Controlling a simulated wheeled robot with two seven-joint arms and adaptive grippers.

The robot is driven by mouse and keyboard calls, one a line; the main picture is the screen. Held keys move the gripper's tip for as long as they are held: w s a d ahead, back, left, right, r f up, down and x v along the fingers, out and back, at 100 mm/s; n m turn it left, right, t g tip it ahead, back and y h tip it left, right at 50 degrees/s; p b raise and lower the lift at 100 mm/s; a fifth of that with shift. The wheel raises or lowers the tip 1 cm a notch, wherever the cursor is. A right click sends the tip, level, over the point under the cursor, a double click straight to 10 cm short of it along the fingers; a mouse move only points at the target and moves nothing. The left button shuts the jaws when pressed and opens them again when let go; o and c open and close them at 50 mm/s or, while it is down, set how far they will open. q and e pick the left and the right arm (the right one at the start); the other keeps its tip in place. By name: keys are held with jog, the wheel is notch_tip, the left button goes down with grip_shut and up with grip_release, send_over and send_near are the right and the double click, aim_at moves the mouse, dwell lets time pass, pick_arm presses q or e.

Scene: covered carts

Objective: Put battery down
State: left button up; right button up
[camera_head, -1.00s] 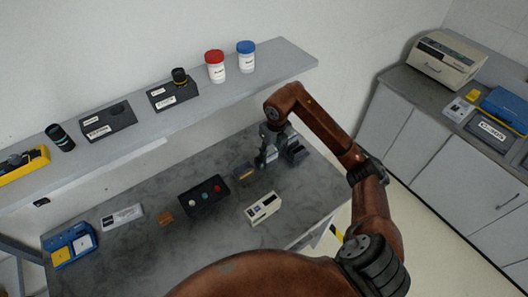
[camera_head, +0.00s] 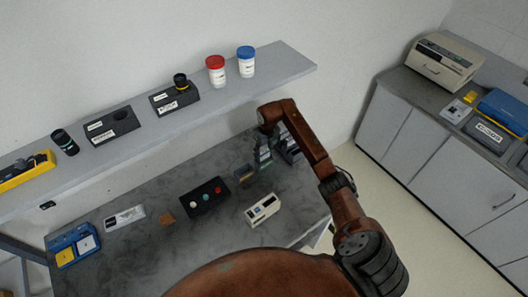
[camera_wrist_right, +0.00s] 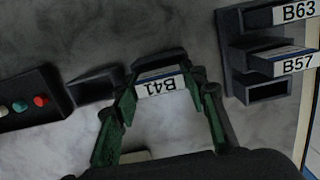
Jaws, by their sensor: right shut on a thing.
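My right gripper (camera_head: 263,158) points down over the back right of the grey table. In the right wrist view its green fingers (camera_wrist_right: 166,95) are shut on a dark battery (camera_wrist_right: 160,72) with a white B41 label and a blue stripe. Whether the battery touches the table is unclear. A dark rack (camera_wrist_right: 236,62) stands to the right of the gripper, apart from it. It holds batteries labelled B63 (camera_wrist_right: 296,12) and B57 (camera_wrist_right: 290,62); the compartment below B57 looks empty. In the head view the rack (camera_head: 290,148) is partly hidden behind the arm. My left gripper is out of view.
A small dark holder (camera_head: 245,174) and a black box with coloured buttons (camera_head: 205,197) sit left of the gripper. A white device (camera_head: 262,210) lies in front. A shelf (camera_head: 215,98) with jars runs above the table's back.

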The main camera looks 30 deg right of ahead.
jog(key=shift+f, duration=0.15)
jog(key=shift+f, duration=0.2)
jog(key=o, duration=1.4)
jog(key=shift+r, duration=0.6)
jog(key=r, duration=0.3)
jog(key=s+r+b, duration=0.1)
jog(key=r, duration=0.3)
jog(key=r+b, duration=0.1)
jog(key=r, duration=0.3)
jog(key=shift+s, duration=0.25)
